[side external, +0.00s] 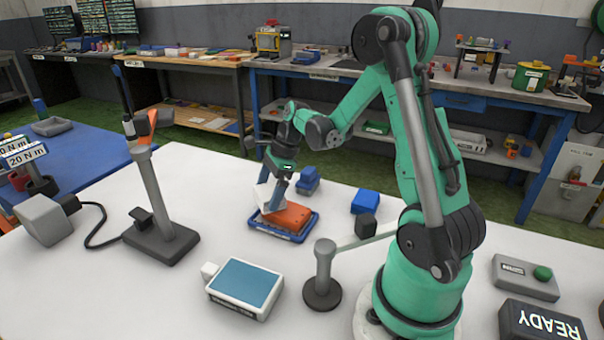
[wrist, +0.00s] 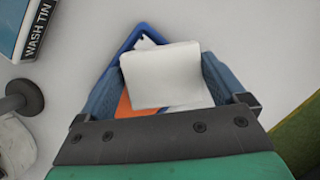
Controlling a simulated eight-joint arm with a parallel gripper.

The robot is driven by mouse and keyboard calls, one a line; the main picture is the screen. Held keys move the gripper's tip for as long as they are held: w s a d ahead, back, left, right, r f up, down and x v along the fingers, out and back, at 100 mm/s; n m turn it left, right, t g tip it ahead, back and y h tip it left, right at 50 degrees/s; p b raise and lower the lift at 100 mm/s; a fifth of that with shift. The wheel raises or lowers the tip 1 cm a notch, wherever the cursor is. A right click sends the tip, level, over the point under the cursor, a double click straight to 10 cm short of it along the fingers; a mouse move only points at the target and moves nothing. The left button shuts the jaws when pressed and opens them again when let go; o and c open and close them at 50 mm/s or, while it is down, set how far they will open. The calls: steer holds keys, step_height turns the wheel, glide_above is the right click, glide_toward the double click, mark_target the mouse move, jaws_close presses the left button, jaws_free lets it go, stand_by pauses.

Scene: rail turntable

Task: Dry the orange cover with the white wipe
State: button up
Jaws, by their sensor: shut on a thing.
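My gripper (side external: 272,196) is shut on the white wipe (side external: 263,194), which stands out between the blue fingers. In the wrist view the wipe (wrist: 160,75) fills the space between the fingers of my gripper (wrist: 163,62). The orange cover (side external: 291,216) lies in a shallow blue tray (side external: 282,234) on the white table, right below the wipe. In the wrist view only a strip of the orange cover (wrist: 124,105) shows, with the wipe hiding most of it. I cannot tell whether the wipe touches the cover.
The wash tin (side external: 243,285) stands nearer the camera, beside a grey post (side external: 323,290) with an arm. Blue blocks (side external: 365,201) stand behind and right of the tray. A grey stand (side external: 160,235) with an orange top is at left. The table between stand and tray is clear.

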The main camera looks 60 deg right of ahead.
mark_target(298, 217)
steer(key=shift+s+a, duration=0.2)
steer(key=shift+s, duration=1.8)
steer(key=shift+s+a, duration=0.15)
steer(key=shift+s, duration=1.8)
steer(key=shift+s+r, duration=0.1)
steer(key=shift+s, duration=0.15)
step_height(298, 217, up, 8)
